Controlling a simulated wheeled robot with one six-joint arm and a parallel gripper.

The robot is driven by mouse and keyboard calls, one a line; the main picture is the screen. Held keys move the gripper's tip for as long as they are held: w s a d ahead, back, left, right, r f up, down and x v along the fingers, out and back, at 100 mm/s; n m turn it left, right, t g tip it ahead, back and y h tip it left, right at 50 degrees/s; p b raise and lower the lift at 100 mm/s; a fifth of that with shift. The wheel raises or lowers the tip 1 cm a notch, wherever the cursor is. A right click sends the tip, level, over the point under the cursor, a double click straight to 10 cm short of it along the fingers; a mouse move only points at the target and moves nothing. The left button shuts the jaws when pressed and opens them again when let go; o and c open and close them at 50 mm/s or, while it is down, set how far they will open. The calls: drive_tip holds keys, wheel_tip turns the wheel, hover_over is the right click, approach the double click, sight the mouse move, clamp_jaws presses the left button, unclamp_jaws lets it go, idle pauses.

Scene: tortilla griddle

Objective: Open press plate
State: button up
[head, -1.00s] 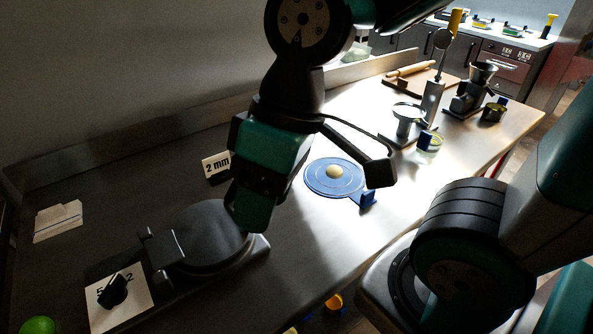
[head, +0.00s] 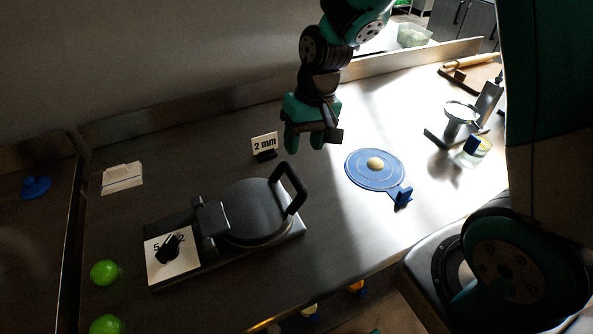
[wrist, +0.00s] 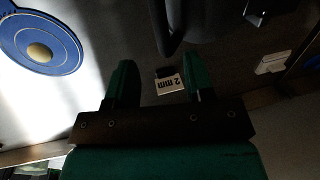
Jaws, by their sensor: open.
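The tortilla press stands on the steel counter at the left of centre in the head view. Its round dark press plate (head: 256,208) lies down flat, with a black loop handle (head: 290,188) at its right edge. In the wrist view part of the handle (wrist: 168,28) shows at the top. My gripper (head: 307,142) is open and empty, above the counter behind and to the right of the handle, apart from it. In the wrist view its two green fingers (wrist: 160,82) are spread, with the "2 mm" sign (wrist: 168,84) seen between them.
A dial panel (head: 172,255) adjoins the press at left. The "2 mm" sign (head: 265,146) stands behind it. A blue disc (head: 374,169) with a dough ball (head: 375,163) lies to the right. A white stack (head: 122,178) and green balls (head: 104,273) are at left.

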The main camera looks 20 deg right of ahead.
sight(296, 176)
drive_tip(key=f, duration=0.3)
drive_tip(key=a+f, duration=0.1)
drive_tip(key=f, duration=0.2)
drive_tip(key=f+p, duration=0.1)
drive_tip(key=f, duration=0.2)
drive_tip(key=shift+a, duration=0.35)
drive_tip(key=shift+r, duration=0.1)
clamp_jaws()
